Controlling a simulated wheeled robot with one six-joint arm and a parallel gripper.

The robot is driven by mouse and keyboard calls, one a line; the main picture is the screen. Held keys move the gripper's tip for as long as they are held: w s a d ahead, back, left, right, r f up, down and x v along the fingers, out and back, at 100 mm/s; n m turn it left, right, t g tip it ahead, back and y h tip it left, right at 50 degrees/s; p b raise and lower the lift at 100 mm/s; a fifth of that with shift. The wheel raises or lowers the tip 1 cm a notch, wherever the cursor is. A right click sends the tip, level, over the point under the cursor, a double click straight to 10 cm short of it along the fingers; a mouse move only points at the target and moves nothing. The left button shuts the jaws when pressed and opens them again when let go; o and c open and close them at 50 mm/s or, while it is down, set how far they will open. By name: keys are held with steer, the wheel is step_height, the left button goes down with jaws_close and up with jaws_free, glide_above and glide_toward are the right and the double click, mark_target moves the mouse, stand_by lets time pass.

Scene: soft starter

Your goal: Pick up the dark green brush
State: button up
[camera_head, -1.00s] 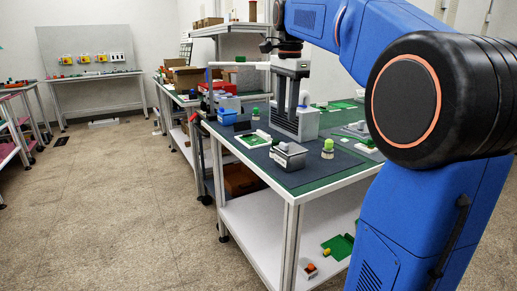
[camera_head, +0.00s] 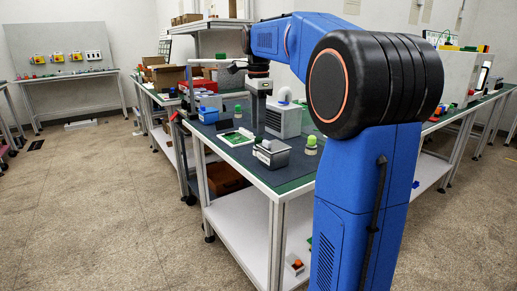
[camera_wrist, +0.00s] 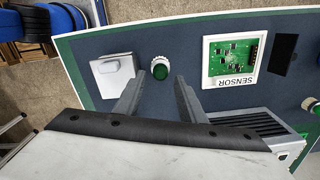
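The dark green brush (camera_wrist: 160,69) shows from above in the wrist view as a dark green round top in a pale ring. It stands on the dark mat beside a silver box. My gripper (camera_wrist: 160,83) is open, with its two grey fingers apart and empty. In the picture the brush lies just beyond and between the fingertips; the height gap is unclear. In the head view my gripper (camera_head: 257,105) points down over the table. A green-topped piece (camera_head: 311,145) stands right of the silver box there; I cannot tell if it is the same brush.
The silver box (camera_wrist: 113,75) is close to the brush. A white-framed SENSOR board (camera_wrist: 232,61) lies to its right. A grey vented box (camera_head: 283,120) stands near my gripper. Another green-topped piece (camera_wrist: 311,104) is at the right. Bare mat lies between brush and board.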

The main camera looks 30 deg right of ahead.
mark_target(258, 137)
steer(key=shift+d+f, duration=0.1)
steer(key=shift+f, duration=3.8)
steer(key=shift+w, duration=0.1)
steer(key=c, duration=0.8)
steer(key=shift+r, duration=0.1)
step_height(258, 137, up, 10)
steer(key=shift+f, duration=0.1)
steer(key=o, duration=0.5)
steer(key=shift+c, duration=1.4)
